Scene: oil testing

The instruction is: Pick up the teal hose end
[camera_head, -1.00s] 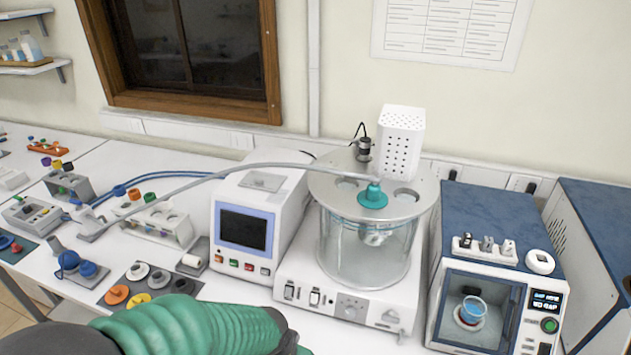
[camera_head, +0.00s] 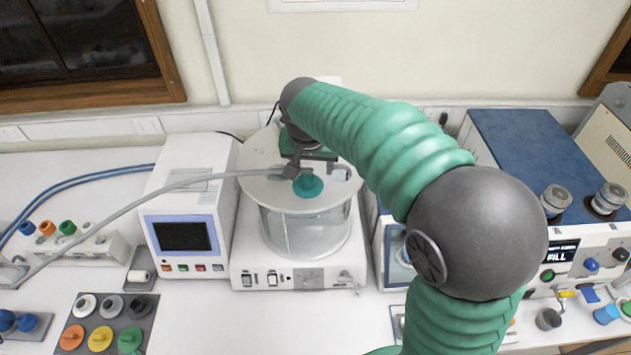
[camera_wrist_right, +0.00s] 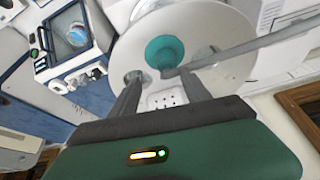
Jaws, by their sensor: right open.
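The teal hose end (camera_head: 308,185) sits on the round metal lid (camera_head: 262,158) of the clear glass vessel (camera_head: 303,232). A grey hose (camera_head: 150,197) runs to it from the left. My right gripper (camera_head: 297,168) is open just above and behind the teal end, partly covering the hose's tip. In the right wrist view the teal end (camera_wrist_right: 165,52) shows just beyond the two open fingertips (camera_wrist_right: 158,75); I cannot tell whether they touch it. The hose (camera_wrist_right: 235,54) leaves it to the right there. My left gripper is not in view.
A white device with a dark screen (camera_head: 182,236) stands left of the vessel. A blue-topped machine (camera_head: 535,140) stands to the right, partly behind my right arm. A dark mat with coloured caps (camera_head: 107,323) lies at front left. The front bench strip below the vessel is clear.

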